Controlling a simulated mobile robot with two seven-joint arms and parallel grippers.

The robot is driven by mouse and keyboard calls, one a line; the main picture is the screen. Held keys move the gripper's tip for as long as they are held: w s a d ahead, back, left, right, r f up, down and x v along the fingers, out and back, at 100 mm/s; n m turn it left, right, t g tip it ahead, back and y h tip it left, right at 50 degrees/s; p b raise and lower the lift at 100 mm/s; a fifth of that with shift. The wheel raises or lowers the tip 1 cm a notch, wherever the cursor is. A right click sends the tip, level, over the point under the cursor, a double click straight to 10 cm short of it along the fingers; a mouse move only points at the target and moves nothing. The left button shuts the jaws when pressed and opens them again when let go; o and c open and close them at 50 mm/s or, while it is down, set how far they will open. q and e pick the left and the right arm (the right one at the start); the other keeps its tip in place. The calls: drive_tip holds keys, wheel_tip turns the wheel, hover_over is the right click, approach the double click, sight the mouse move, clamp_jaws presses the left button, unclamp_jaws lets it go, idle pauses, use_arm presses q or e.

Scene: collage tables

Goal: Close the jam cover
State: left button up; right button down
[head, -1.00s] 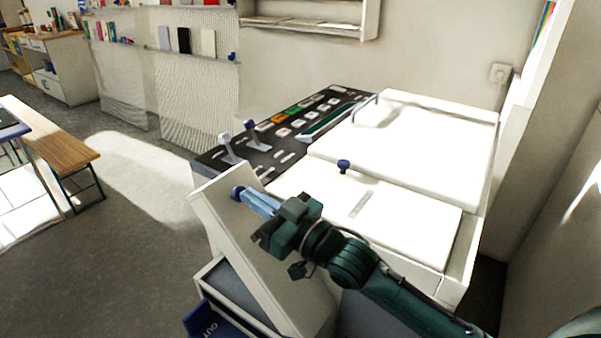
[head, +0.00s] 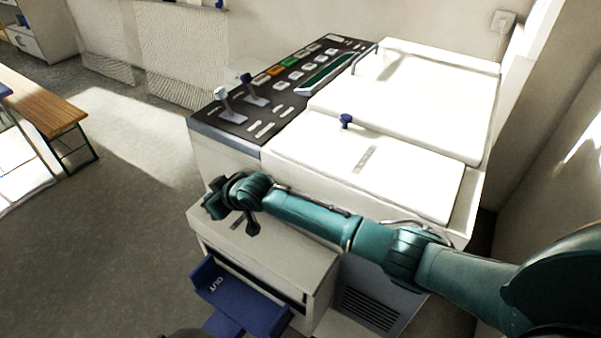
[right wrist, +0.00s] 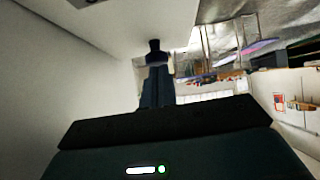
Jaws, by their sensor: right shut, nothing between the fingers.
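The jam cover (head: 285,240) is the white panel with a small grey label on the low front section of the white copier (head: 225,155). It lies about flat over that section; I cannot tell if it is fully flush. My right gripper (head: 214,204), on the teal arm, is just above the cover's left end, shut and empty. In the right wrist view its dark fingers (right wrist: 157,88) point at a dark knob (right wrist: 154,47) by a white surface. I cannot tell contact there. My left gripper is not in view.
A blue OUT tray (head: 240,295) sticks out below the cover. The copier's top has a dark control panel (head: 265,95) with levers, a flat lid with a blue knob (head: 346,119), and a larger lid (head: 420,90). A wooden bench (head: 40,100) stands left. The floor between is clear.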

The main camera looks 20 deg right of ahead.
drive_tip(key=shift+w+a+f+b, duration=0.15)
drive_tip(key=shift+f+b, duration=0.3)
drive_tip(key=shift+f, duration=0.7)
drive_tip(key=shift+w+f, duration=0.1)
drive_tip(key=shift+f, duration=0.25)
